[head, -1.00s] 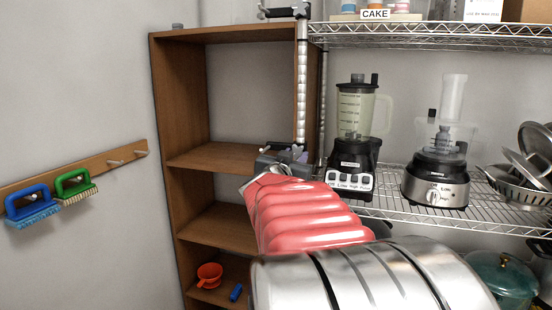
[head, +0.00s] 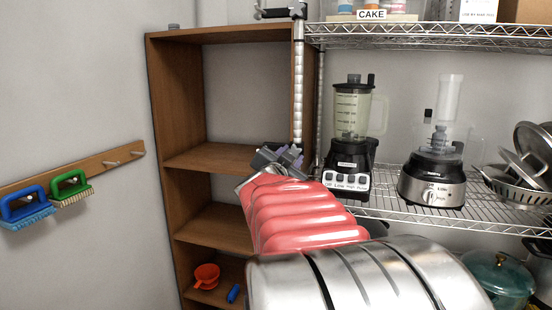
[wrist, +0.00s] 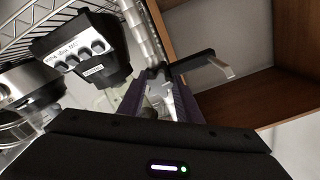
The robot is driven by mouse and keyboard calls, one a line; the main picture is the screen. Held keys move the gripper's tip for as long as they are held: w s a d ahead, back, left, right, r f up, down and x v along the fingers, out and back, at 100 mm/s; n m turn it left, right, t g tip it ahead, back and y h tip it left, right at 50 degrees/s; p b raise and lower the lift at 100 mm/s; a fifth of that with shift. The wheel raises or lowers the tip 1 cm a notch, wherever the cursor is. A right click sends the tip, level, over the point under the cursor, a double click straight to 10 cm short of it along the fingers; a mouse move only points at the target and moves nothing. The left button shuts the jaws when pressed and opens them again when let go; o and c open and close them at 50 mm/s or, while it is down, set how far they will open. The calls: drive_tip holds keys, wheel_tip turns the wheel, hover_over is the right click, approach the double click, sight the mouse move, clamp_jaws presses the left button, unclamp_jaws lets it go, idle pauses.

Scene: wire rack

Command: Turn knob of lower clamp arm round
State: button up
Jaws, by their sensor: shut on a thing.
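The lower clamp arm (wrist: 192,63) shows in the wrist view as a black bar with a pale flat end, beside the silver rack post (wrist: 143,35). My gripper (wrist: 158,98) is at the post end of this arm, its dark fingers shut on the knob, which is mostly hidden between them. In the head view my gripper (head: 284,157) is at the rack's left post (head: 298,85), at about middle-shelf height, and it hides the lower clamp. The upper clamp arm (head: 276,13) is at the top of the same post.
A blender (head: 352,140) and a food processor (head: 437,165) stand on the middle wire shelf, right of my gripper. Two brushes hang on the left wall.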

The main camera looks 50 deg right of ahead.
drive_tip(key=shift+s+d, duration=0.1)
drive_tip(key=shift+s, duration=0.05)
drive_tip(key=o, duration=0.8)
drive_tip(key=shift+c, duration=0.2)
drive_tip(key=shift+o, duration=1.4)
drive_tip(key=v, duration=1.4)
drive_tip(key=shift+d, duration=0.1)
